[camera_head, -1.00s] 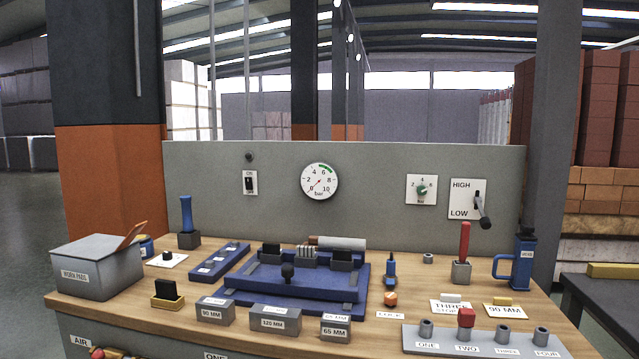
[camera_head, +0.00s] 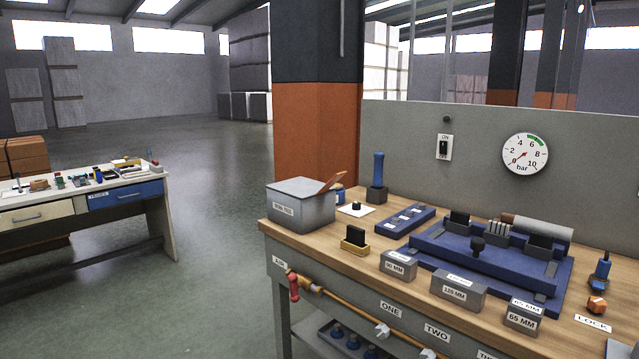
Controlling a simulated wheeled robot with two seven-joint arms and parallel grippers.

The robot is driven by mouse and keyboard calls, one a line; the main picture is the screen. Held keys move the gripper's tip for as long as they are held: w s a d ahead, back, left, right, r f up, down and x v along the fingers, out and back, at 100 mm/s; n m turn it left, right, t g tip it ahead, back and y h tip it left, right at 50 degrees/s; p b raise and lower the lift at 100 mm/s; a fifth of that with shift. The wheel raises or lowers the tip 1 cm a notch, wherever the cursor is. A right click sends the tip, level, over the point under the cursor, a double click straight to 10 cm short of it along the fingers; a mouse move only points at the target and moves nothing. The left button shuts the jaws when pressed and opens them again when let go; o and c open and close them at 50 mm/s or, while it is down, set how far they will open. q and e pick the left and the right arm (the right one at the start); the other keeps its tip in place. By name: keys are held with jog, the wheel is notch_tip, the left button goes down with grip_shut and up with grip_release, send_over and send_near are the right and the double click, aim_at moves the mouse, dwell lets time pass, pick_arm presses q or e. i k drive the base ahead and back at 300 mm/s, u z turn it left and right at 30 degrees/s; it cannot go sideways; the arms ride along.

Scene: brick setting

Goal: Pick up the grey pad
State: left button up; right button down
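No piece in view can be surely told as the grey pad. A grey lidded box (camera_head: 301,208), its label seeming to read WORN PADS, stands at the bench's left end with a brown handle sticking out. A dark upright pad (camera_head: 356,235) sits in a small yellow holder (camera_head: 353,246) in front of it. On the blue fixture (camera_head: 470,265), dark blocks (camera_head: 541,240) flank a pale ribbed piece (camera_head: 497,232). Neither of my grippers is in view.
Grey blocks marked MM (camera_head: 459,289) line the bench front. A blue-handled tool (camera_head: 378,175) and a blue strip (camera_head: 405,221) stand behind. A pipe with a red handle (camera_head: 293,286) runs below the edge. Another table (camera_head: 90,195) is at left; the floor between (camera_head: 215,250) is clear.

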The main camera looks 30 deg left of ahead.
aim_at(494, 228)
jog(key=u, duration=1.95)
jog(key=i, duration=2.8)
jog(key=z, duration=1.25)
